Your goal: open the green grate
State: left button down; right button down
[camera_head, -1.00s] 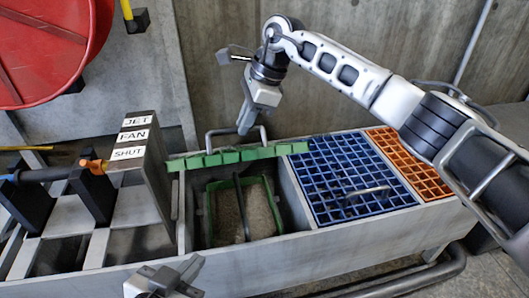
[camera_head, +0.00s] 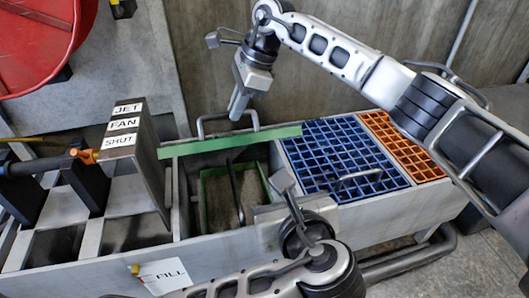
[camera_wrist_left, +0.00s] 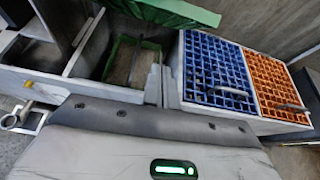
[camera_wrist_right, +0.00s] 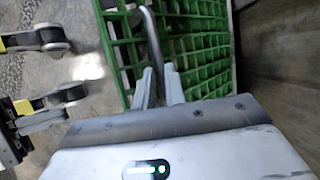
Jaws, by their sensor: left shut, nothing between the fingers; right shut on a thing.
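The green grate (camera_head: 230,140) is swung up and shows nearly edge-on along the back rim of its opening in the head view. Its grid face fills much of the right wrist view (camera_wrist_right: 200,60). My right gripper (camera_head: 237,112) is shut on the grate's grey bar handle (camera_head: 203,128); the handle also runs between its fingers in the right wrist view (camera_wrist_right: 153,45).
The opening under the grate holds a green-framed bin (camera_head: 206,205) with a grey handle (camera_head: 236,192). A blue grate (camera_head: 325,150) and an orange grate (camera_head: 408,155) lie flat to the right. A labelled block (camera_head: 124,140) stands left. A concrete wall (camera_head: 190,60) is behind.

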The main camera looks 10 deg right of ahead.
aim_at(259, 138)
jog(key=shift+w+d+f, duration=0.15)
jog(key=shift+d+f, duration=0.05)
jog(key=shift+f, duration=0.3)
pick_arm(q)
jog(key=w, duration=1.1)
jog(key=shift+w+f, duration=0.15)
jog(key=shift+f, duration=0.1)
jog(key=shift+w+r+t, duration=0.3)
jog(key=shift+w+r, duration=0.5)
jog(key=shift+r, duration=0.25)
jog(key=shift+w, duration=0.1)
pick_arm(e)
jog(key=c, duration=1.5)
grip_release()
jog(key=shift+f, duration=0.15)
pick_arm(q)
jog(key=shift+f, duration=0.1)
pick_arm(e)
jog(key=shift+o, duration=0.2)
jog(key=shift+a, duration=0.1)
